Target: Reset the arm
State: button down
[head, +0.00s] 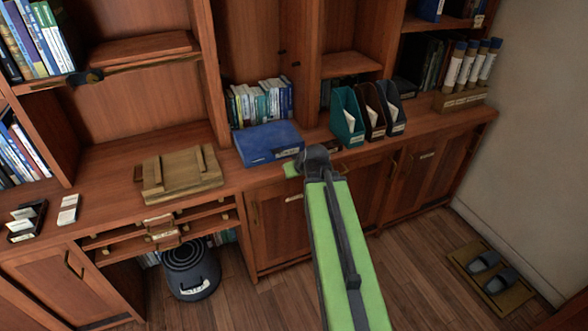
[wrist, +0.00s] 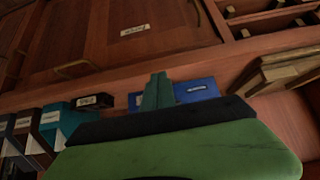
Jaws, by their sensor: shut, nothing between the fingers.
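My arm, green with a dark strip, reaches up from the bottom of the head view toward the cabinet counter. My gripper (wrist: 158,90) shows in the wrist view with its two green fingers together and nothing between them. In the head view the arm's dark end hides most of the gripper (head: 291,170); it appears in front of the counter's edge, just right of and below a blue box (head: 268,144). The blue box also shows behind the fingers in the wrist view (wrist: 197,90). I cannot tell the exact gap between gripper and counter.
Teal (head: 347,117), brown and dark file holders stand right of the arm's end. A tan case (head: 180,174) lies on the counter to the left. A dark bin (head: 190,270) stands below. Slippers on a mat (head: 462,262) lie at right. The wooden floor beside the arm is clear.

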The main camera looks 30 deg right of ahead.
jog(key=shift+s+d+f, duration=0.1)
jog(key=shift+s+f, duration=0.05)
jog(key=shift+s, duration=0.3)
jog(key=s+a+r+n+g+y+p, duration=0.1)
jog(key=a+n+g+p, duration=0.15)
jog(key=a, duration=0.85)
jog(key=s+a+r+n+g+y+p, duration=0.1)
jog(key=a+p, duration=0.2)
jog(key=a, duration=0.8)
jog(key=s+f+m+g+h, duration=0.1)
jog(key=s+g, duration=0.3)
jog(key=s, duration=0.5)
jog(key=shift+s+a+f+m, duration=0.2)
jog(key=shift+f+m, duration=0.55)
jog(key=shift+f, duration=0.05)
jog(key=shift+g, duration=0.25)
